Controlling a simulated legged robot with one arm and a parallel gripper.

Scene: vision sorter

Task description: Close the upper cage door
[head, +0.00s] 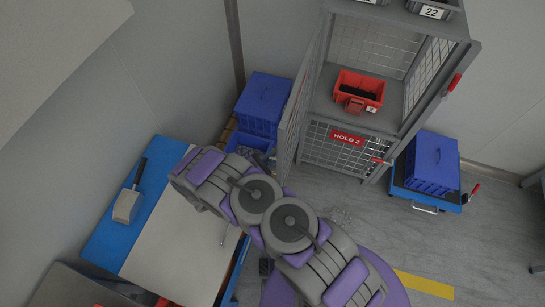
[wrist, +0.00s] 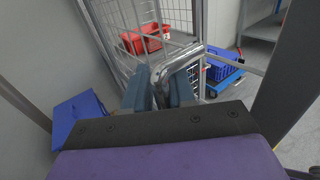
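The cage (head: 400,125) stands at the upper right in the head view, its upper compartment open at the front. A mesh panel (head: 295,115) at its left side appears to be the upper door standing open; I cannot be sure it is not the side wall. It also shows at left in the wrist view (wrist: 105,35). A red handle (head: 455,82) sits at the right post. My gripper (wrist: 158,92) is open in the wrist view, its fingers apart beside a bent metal tube (wrist: 182,62); contact is unclear. My gripper is hidden in the head view.
A red bin (head: 360,88) sits in the upper compartment. The lower door carries a HOLD 2 sign (head: 347,137) and looks closed. Blue crates stand left (head: 264,103) and right (head: 432,163), the right one on a trolley (head: 420,200). A table (head: 115,222) is at left.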

